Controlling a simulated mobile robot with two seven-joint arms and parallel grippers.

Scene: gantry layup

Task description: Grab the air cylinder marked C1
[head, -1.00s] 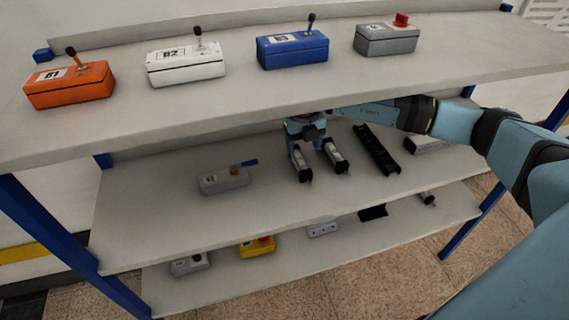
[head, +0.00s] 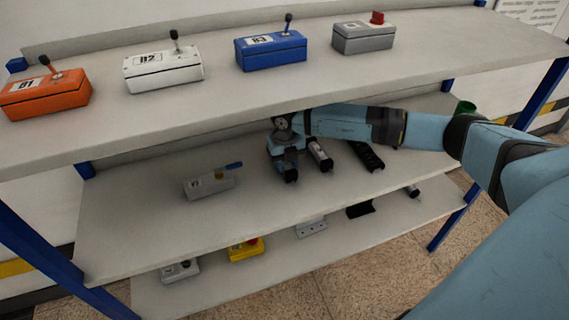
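Two small dark cylinders with pale metal sides lie side by side on the middle shelf (head: 135,225) in the head view. The left cylinder (head: 291,176) is mostly covered by my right gripper, with only its dark near end showing. The right cylinder (head: 320,155) lies just beside the gripper. No C1 marking is readable on either one. My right gripper (head: 286,160) points down over the left cylinder, very close to it or touching it. Its fingertips are too small and hidden to show whether they are closed. My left gripper is out of view.
A grey valve box (head: 208,183) with a blue lever sits left of the gripper. A black rail (head: 366,156) lies to the right. The top shelf (head: 200,112) overhangs from above and carries several boxes. The bottom shelf (head: 210,290) holds more small parts.

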